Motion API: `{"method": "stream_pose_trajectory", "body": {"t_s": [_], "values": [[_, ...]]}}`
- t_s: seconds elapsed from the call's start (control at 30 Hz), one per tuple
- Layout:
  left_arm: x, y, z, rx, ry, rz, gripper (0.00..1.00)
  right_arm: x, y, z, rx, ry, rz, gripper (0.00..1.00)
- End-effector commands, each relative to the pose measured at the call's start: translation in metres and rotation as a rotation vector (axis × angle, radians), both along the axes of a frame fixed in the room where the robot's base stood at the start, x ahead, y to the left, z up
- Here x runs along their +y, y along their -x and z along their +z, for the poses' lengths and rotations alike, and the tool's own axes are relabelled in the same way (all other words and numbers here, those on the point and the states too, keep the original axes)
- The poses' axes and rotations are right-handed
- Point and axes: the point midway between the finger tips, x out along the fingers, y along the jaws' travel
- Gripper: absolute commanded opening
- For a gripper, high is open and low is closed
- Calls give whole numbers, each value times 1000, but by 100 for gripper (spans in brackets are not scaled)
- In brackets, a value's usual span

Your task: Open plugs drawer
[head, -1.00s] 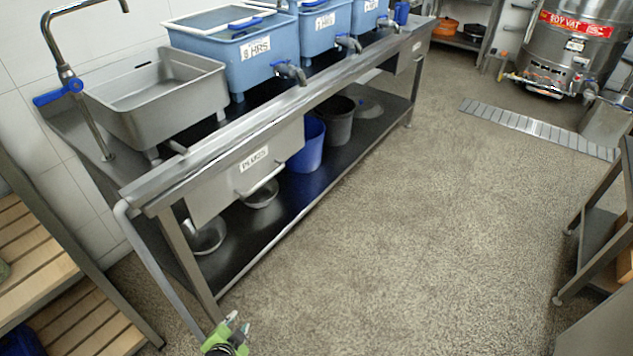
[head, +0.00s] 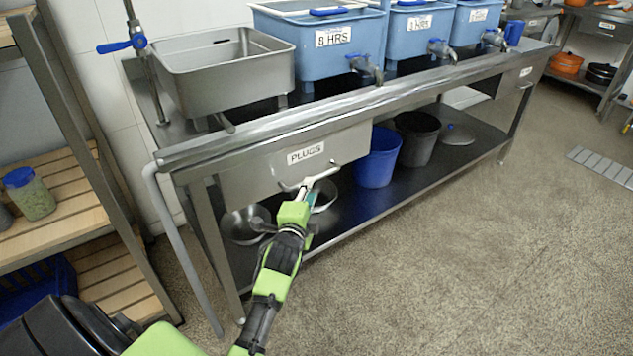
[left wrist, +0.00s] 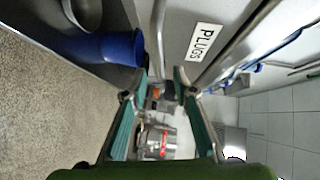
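The plugs drawer (head: 262,168) is a grey metal front with a "PLUGS" label, under the left part of the steel table; it looks closed. Its bar handle (head: 322,176) sticks out below the label. My left gripper (head: 303,188) is at the left part of the handle in the head view. In the left wrist view my left gripper (left wrist: 158,92) has its two teal-padded fingers apart, with the drawer front (left wrist: 190,22) just beyond. A grey bar, likely the handle, reaches down toward the gap; contact is unclear. My right gripper is not in view.
The steel table (head: 420,72) carries a metal sink (head: 225,80) and blue vats (head: 320,55) with taps. A blue bucket (head: 377,160), a dark bucket (head: 417,138) and bowls stand on its lower shelf. A wooden-slat rack (head: 65,190) is at left.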

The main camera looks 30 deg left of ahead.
Motion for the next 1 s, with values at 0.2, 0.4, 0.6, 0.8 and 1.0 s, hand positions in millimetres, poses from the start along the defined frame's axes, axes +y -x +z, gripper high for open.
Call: {"method": "stream_pose_trajectory", "body": {"t_s": [0.2,0.4,0.6,0.8,1.0], "values": [[15,-38,-8,0,1,0,26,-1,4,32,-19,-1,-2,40],[24,-60,-11,0,1,0,26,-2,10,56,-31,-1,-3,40],[28,-69,-12,-1,1,-1,26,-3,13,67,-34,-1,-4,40],[28,-70,-12,1,1,0,26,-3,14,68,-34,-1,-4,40],[28,-70,-12,1,1,0,0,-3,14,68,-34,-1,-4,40]]}}
